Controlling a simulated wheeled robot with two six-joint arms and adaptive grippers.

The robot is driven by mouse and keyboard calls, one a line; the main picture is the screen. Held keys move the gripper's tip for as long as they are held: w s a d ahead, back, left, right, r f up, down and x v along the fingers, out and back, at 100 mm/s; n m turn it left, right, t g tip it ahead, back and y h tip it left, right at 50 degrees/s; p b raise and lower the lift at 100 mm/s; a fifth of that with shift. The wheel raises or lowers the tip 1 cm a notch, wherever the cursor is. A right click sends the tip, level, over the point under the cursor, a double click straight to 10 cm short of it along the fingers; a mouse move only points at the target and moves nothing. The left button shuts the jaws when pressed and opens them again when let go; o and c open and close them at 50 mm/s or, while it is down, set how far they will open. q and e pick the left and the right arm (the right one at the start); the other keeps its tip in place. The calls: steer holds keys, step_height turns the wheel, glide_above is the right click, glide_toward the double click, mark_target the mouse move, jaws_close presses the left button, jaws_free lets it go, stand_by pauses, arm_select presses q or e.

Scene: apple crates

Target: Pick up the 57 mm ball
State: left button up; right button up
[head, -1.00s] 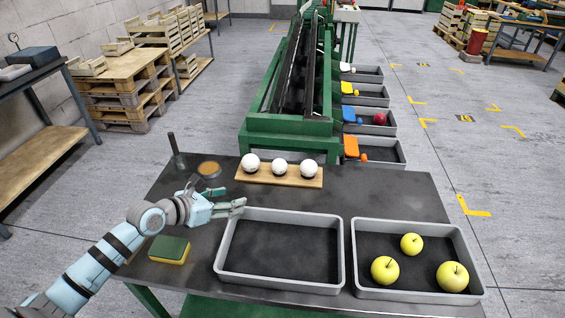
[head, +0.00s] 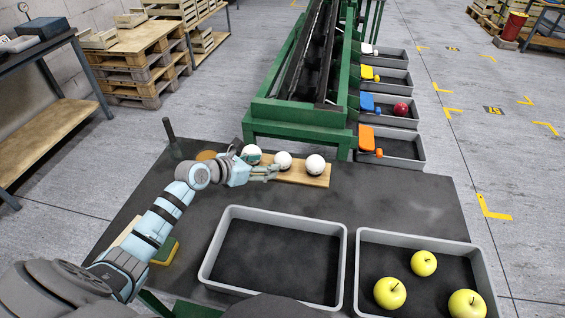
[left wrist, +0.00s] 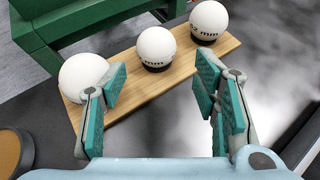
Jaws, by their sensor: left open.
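Three white balls stand in a row on a wooden board (head: 300,178) at the table's back edge: a left ball (head: 251,150), a middle ball (head: 284,160) and a right ball (head: 315,164). In the left wrist view the right ball (left wrist: 209,18) has a label ending in "2 mm"; the middle ball (left wrist: 155,46) shows only "mm". No label shows on the left ball (left wrist: 82,76), partly covered by a finger. I cannot tell which is the 57 mm ball. My left gripper (head: 272,172) is open and empty at the board's front, its spread fingers (left wrist: 162,78) facing the middle ball.
Two grey trays stand in front: an empty one (head: 213,245) and one (head: 482,262) with three yellow apples. A sponge (head: 166,250), a brown disc (left wrist: 10,150) and a dark upright handle (head: 170,132) are at the left. A green conveyor (head: 300,112) stands behind the table.

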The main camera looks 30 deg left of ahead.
mark_target(278, 159)
arm_select(q)
steer(key=b+x, duration=0.2)
steer(key=x, duration=0.6)
steer(key=shift+w+a, duration=0.1)
steer(key=shift+w, duration=0.2)
steer(key=c, duration=0.9)
arm_select(e)
steer(key=shift+w+f, duration=0.25)
steer(key=shift+f, duration=0.35)
steer(key=shift+w+f, duration=0.2)
steer(key=shift+f, duration=0.35)
arm_select(q)
steer(key=shift+r, duration=0.15)
